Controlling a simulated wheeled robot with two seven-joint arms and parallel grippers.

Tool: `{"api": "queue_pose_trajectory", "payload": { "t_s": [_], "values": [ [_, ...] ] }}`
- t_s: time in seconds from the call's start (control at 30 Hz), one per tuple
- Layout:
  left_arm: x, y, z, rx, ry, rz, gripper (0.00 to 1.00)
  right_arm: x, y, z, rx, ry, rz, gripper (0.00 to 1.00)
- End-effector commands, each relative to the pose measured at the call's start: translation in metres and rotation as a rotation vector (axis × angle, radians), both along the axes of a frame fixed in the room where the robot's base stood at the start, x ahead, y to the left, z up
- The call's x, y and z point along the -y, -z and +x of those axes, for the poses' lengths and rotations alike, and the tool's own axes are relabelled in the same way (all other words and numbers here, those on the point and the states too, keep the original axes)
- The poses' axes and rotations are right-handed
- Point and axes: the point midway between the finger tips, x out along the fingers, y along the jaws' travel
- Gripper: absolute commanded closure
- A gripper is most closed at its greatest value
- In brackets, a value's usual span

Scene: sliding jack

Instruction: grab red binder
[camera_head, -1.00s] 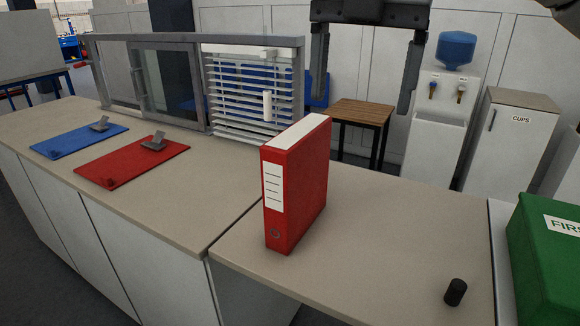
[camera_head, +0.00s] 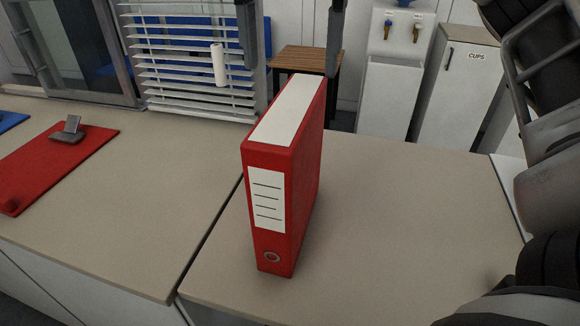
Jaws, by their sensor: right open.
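The red binder (camera_head: 308,180) stands upright on the counter near the middle of the view. Its spine, with a white lined label and a finger hole, faces me, and its top is white. My right gripper (camera_head: 292,70) reaches in from the top edge with two dark fingers spread apart, one on each side of the binder's far top end in the picture. Nothing is between the fingers that I can see as held, and contact with the binder is not visible. The gripper's upper body is cut off. My left gripper is out of view.
The counter (camera_head: 410,220) is clear around the binder. A red board (camera_head: 50,165) with a grey clip lies at left. A window with white blinds (camera_head: 185,75) stands behind. A wooden table (camera_head: 300,60), water dispenser (camera_head: 392,95) and cups cabinet (camera_head: 462,85) are farther back.

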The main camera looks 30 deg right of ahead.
Motion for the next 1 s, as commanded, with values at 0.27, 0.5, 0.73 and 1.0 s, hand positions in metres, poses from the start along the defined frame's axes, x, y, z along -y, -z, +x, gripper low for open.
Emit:
{"api": "queue_pose_trajectory", "payload": {
  "t_s": [0.27, 0.5, 0.73, 1.0],
  "values": [
    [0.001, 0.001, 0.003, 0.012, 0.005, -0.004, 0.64, 0.000, 0.027, 0.000, 0.000, -0.001, 0.001, 0.24],
    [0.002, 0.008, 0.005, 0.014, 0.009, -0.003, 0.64, 0.001, 0.061, -0.005, -0.003, -0.001, 0.001, 0.24],
    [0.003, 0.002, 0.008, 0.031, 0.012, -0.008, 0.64, 0.001, 0.077, -0.004, 0.002, 0.001, 0.001, 0.24],
    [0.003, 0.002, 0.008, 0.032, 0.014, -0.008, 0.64, 0.001, 0.076, -0.004, 0.002, 0.000, 0.001, 0.46]
  ]
}}
